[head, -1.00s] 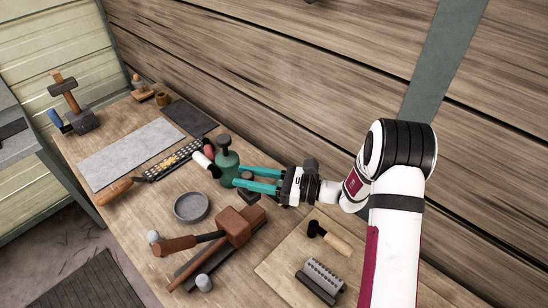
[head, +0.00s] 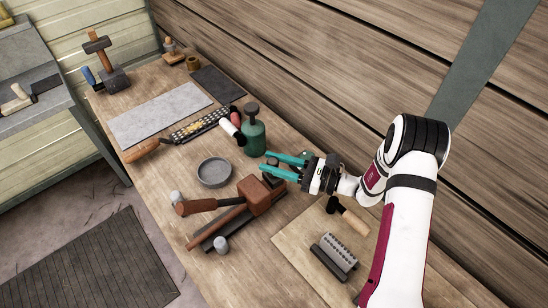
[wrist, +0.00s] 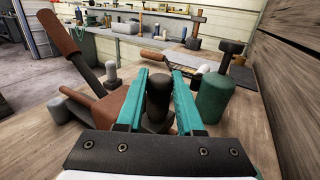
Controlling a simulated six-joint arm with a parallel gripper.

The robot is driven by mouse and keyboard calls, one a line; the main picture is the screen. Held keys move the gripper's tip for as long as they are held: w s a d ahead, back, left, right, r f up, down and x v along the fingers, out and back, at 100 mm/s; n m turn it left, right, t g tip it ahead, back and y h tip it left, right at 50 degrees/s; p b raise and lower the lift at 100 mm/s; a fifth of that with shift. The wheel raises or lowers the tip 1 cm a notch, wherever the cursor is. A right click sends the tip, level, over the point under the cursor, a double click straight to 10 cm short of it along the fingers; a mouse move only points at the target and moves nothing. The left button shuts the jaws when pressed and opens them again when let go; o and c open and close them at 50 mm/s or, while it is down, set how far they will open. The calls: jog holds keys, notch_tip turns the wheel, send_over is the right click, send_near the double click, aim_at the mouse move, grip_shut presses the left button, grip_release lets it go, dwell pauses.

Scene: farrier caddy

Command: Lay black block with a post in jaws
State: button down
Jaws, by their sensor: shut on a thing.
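The black block with a post (head: 271,181) is a small dark piece beside the brown mallet's head, partly hidden by my gripper in the head view. Its dark round-topped post (wrist: 158,98) stands upright between my fingers in the wrist view. My gripper (head: 268,165), with two teal fingers, is shut on the post; it also shows in the wrist view (wrist: 157,105). I cannot tell whether the block's base touches the bench. The brown mallet (head: 258,196) lies right beside the block, and its head also shows in the wrist view (wrist: 108,108).
A wooden board (head: 300,238) holds a small hammer (head: 348,215) and a grey ridged block (head: 334,256). A grey mat (head: 160,115) lies farther back, largely bare.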

jog(key=shift+f, duration=0.45)
dwell(0.5)
jog(key=shift+c, duration=2.3)
grip_release()
jog(key=v, duration=1.5)
jog(key=shift+s+d, duration=0.1)
jog(key=shift+d, duration=0.3)
